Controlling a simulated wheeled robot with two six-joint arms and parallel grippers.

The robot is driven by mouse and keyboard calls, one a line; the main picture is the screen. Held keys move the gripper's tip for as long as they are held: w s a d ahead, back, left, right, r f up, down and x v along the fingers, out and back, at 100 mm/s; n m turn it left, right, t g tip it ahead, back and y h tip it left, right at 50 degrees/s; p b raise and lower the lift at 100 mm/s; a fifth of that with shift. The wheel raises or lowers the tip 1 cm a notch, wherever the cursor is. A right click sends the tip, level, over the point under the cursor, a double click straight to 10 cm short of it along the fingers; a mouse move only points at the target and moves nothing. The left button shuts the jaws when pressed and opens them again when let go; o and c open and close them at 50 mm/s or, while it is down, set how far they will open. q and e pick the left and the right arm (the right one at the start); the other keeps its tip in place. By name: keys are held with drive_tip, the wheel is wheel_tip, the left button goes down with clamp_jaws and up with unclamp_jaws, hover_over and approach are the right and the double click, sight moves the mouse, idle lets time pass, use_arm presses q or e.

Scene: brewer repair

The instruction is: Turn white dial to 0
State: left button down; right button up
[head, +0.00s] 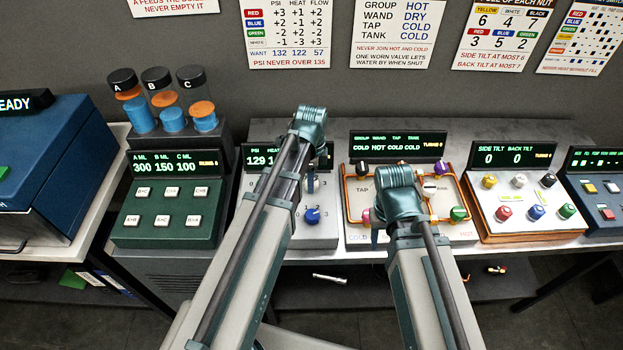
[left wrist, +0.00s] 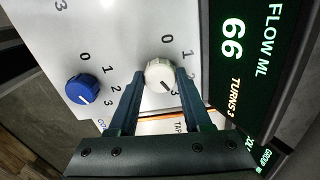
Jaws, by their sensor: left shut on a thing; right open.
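The white dial (left wrist: 159,74) is on a pale panel in the left wrist view, between the two fingers of my left gripper (left wrist: 161,78). The gripper is shut on it. In the head view the white dial (head: 312,185) shows partly beside my left arm. My right gripper (head: 376,218) is over the neighbouring plumbing panel, mostly hidden by its own wrist, with its fingers not clear.
A blue dial (left wrist: 83,89) is on the same panel, left of the white one in the wrist view. In the head view a green button box (head: 170,215) and a side tilt panel (head: 520,205) flank the workplace.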

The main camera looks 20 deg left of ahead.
use_arm(q)
drive_tip(key=n, duration=1.9)
drive_tip(key=shift+n, duration=0.3)
drive_tip(key=n, duration=0.6)
idle(0.4)
drive_tip(key=shift+c, duration=1.7)
unclamp_jaws()
